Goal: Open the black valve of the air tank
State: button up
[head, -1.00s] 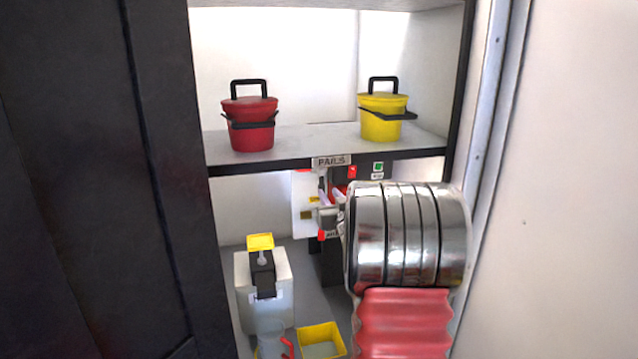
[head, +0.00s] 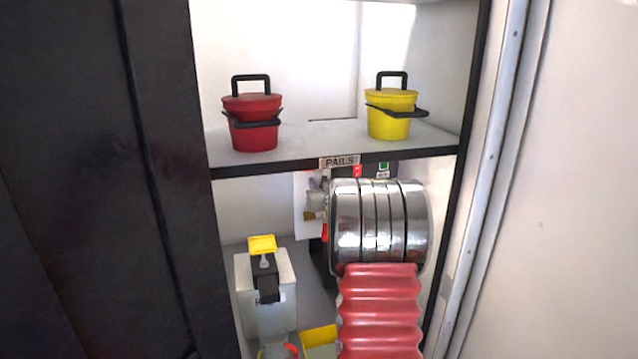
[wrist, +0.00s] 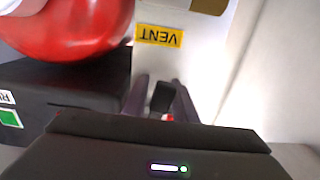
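In the wrist view, my gripper (wrist: 160,96) has its two dark fingers spread apart. A small black valve handle (wrist: 162,97) shows between the fingertips, closer to the right finger; I cannot tell whether either finger touches it. A rounded red tank (wrist: 82,28) fills the upper left, apart from the fingers. A bit of red shows just below the black handle. In the head view my arm covers most of this area, and the black valve cannot be made out there.
A yellow VENT label (wrist: 159,36) is on the white panel beyond the fingers. A black box (wrist: 70,85) with a green button is close at left.

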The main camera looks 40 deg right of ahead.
jog(key=shift+s+d, duration=0.25)
jog(key=shift+c, duration=0.8)
grip_shut()
jog(key=shift+a, duration=0.2)
jog(key=shift+r, duration=0.1)
jog(key=shift+w, duration=0.1)
